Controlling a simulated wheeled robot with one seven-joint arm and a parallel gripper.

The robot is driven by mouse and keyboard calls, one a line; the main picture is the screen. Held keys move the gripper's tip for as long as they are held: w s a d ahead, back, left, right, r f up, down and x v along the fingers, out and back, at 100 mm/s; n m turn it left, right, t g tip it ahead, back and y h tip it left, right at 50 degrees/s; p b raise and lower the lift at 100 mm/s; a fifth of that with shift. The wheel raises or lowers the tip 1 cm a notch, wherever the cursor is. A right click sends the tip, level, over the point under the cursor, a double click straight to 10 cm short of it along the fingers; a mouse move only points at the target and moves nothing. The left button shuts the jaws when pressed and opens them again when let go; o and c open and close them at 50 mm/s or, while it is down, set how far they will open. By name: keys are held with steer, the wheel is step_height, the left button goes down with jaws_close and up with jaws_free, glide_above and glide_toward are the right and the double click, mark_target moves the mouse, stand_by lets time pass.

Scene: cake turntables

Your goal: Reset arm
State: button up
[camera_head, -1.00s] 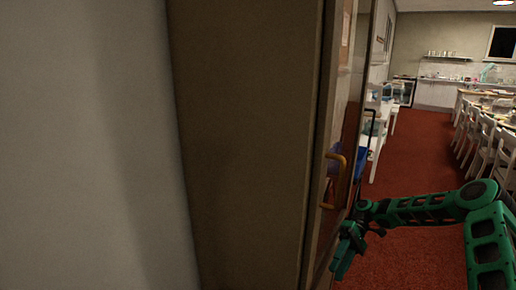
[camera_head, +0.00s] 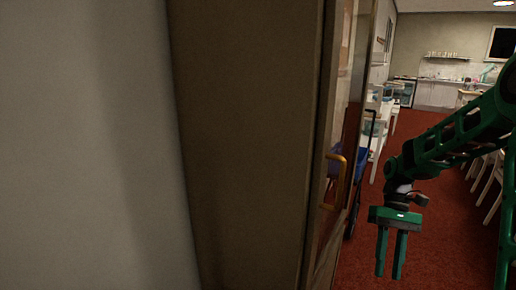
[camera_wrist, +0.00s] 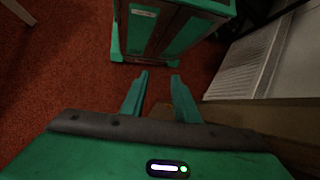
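My gripper (camera_head: 391,276) hangs at the lower right of the head view with its two green fingers pointing down. The fingers stand apart with nothing between them. In the wrist view my gripper (camera_wrist: 159,82) also shows open and empty, above the red carpet and a brown edge. My green arm comes in from the right edge of the head view. My own green and grey base shows at the top of the wrist view.
A door with an orange handle (camera_head: 335,182) stands left of my gripper, beside a wide brown panel (camera_head: 245,150) and a pale wall (camera_head: 85,150). Red carpet (camera_head: 425,240) lies open beyond. White chairs (camera_head: 490,185) stand at right. A ribbed white panel (camera_wrist: 245,70) shows in the wrist view.

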steer(key=s+d+r+m+t+h, duration=0.1)
steer(key=s+d+r+m+t, duration=0.2)
steer(key=s, duration=0.7)
steer(key=s+d+r+m+t+h, duration=0.1)
steer(key=s+d+r+m+t, duration=0.2)
steer(key=s, duration=0.8)
steer(key=shift+d+r+t, duration=0.3)
steer(key=shift+d+r, duration=0.25)
steer(key=shift+r, duration=0.35)
steer(key=shift+w+f+h, duration=0.25)
steer(key=shift+w+h, duration=0.05)
steer(key=shift+w, duration=0.3)
